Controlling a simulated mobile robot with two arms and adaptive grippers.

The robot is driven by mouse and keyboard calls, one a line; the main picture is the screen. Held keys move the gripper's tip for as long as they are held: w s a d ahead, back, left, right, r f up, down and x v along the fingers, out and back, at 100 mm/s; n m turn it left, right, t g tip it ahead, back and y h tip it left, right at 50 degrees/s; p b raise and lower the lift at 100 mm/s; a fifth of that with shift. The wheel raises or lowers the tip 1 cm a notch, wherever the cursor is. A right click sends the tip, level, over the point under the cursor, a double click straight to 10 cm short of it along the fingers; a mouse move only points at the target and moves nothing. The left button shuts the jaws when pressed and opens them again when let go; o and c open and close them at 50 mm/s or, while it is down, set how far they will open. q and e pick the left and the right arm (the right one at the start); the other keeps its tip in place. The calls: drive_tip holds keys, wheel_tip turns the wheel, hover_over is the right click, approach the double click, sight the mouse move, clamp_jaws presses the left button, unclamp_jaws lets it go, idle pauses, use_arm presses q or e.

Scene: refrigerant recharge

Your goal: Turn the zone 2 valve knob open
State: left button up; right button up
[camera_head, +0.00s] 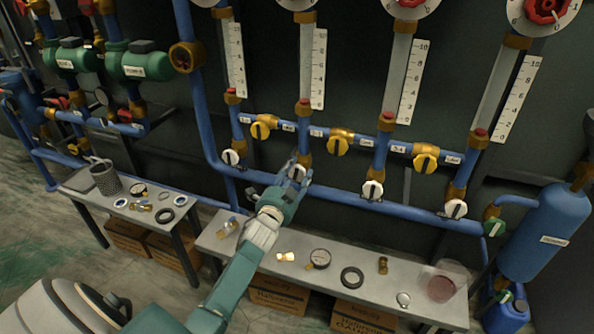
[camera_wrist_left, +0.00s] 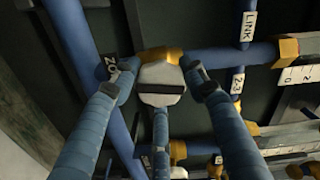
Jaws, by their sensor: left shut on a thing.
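A white valve knob (camera_wrist_left: 161,84) with a dark bar across its face sits on a brass fitting in the left wrist view. In the head view it is the second white knob from the left, mostly hidden by my gripper. My left gripper (camera_head: 297,174) has a finger on each side of this knob and is shut on it. My right gripper is not in view.
Other white knobs (camera_head: 230,157) (camera_head: 372,190) (camera_head: 455,209) line the lower blue pipe (camera_head: 400,209). Yellow knobs (camera_head: 340,146) sit on the pipe above. A grey bench (camera_head: 335,258) with loose parts stands below, and a blue tank (camera_head: 549,232) at the right.

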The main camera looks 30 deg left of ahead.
use_arm(q)
drive_tip(key=shift+a+n+p, duration=0.3)
drive_tip(key=shift+n, duration=0.8)
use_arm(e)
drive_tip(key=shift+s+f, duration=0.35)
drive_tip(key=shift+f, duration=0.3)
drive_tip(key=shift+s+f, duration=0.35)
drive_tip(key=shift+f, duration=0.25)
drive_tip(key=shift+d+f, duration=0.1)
use_arm(q)
drive_tip(key=o, duration=1.2)
drive_tip(key=shift+a, duration=0.1)
drive_tip(key=shift+f, duration=0.1)
drive_tip(key=shift+s, duration=0.1)
drive_tip(key=shift+s+d, duration=0.15)
drive_tip(key=shift+d, duration=0.1)
drive_tip(key=v, duration=1.1)
drive_tip(key=shift+s, duration=0.3)
